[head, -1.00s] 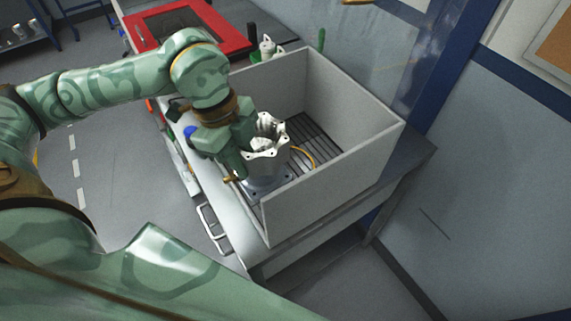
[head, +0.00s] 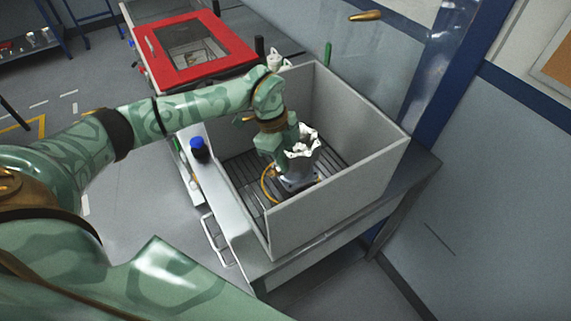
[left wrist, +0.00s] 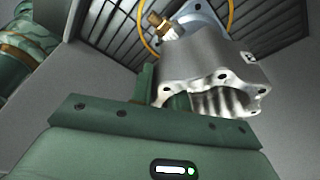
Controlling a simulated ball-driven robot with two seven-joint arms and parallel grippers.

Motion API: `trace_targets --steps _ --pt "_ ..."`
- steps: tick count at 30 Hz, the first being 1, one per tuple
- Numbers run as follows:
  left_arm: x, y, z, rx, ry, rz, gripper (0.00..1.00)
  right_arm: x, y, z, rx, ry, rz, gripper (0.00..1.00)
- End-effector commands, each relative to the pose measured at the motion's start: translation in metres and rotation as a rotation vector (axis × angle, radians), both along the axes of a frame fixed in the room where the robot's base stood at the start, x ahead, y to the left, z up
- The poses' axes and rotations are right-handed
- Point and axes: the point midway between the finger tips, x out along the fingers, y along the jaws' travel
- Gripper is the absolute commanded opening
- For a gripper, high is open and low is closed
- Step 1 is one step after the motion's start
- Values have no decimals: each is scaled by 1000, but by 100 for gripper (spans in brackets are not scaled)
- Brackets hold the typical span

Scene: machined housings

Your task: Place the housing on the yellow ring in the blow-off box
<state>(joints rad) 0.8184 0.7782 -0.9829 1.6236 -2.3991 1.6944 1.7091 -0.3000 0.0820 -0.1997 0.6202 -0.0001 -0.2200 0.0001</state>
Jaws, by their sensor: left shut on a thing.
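The housing (head: 303,152) is a grey metal cylinder with a scalloped, bolt-holed top rim and a wider base flange. It is upright inside the blow-off box (head: 350,206), which has high grey walls and a dark slatted floor. My left gripper (head: 289,152) is shut on the housing near its upper rim. The yellow ring (head: 267,186) shows to the left of the flange; the housing hides much of it. In the left wrist view, the housing (left wrist: 210,75) hangs in front of the ring (left wrist: 141,30). I cannot tell whether the flange touches the floor. My right gripper is out of view.
The box stands on a grey bench. A blue-capped container (head: 199,149) is left of the box. A red-framed lidded unit (head: 192,50) and a white part (head: 274,60) are behind. A brass-coloured piece (head: 366,16) is at the top.

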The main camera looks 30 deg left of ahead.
Motion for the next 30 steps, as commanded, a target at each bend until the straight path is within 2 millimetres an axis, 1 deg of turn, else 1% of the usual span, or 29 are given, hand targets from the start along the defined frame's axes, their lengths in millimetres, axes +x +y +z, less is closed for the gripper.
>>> trace_targets --steps 3,5,16,17,18,19,26,30 --pt "-1 -1 -17 -2 2 -1 0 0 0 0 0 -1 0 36" --pt "-1 0 -22 -1 1 0 0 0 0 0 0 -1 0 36" --pt "-1 0 -26 -1 0 0 0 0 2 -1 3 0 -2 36" --pt "-2 0 -27 0 4 0 25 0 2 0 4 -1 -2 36" --pt "-2 0 -27 0 4 0 36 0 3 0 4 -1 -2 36" --pt "-2 0 -27 0 4 0 39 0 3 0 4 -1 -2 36" --pt "-2 0 -26 0 4 0 39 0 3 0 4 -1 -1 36" --pt "-1 2 -17 1 1 0 39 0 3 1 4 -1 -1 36"
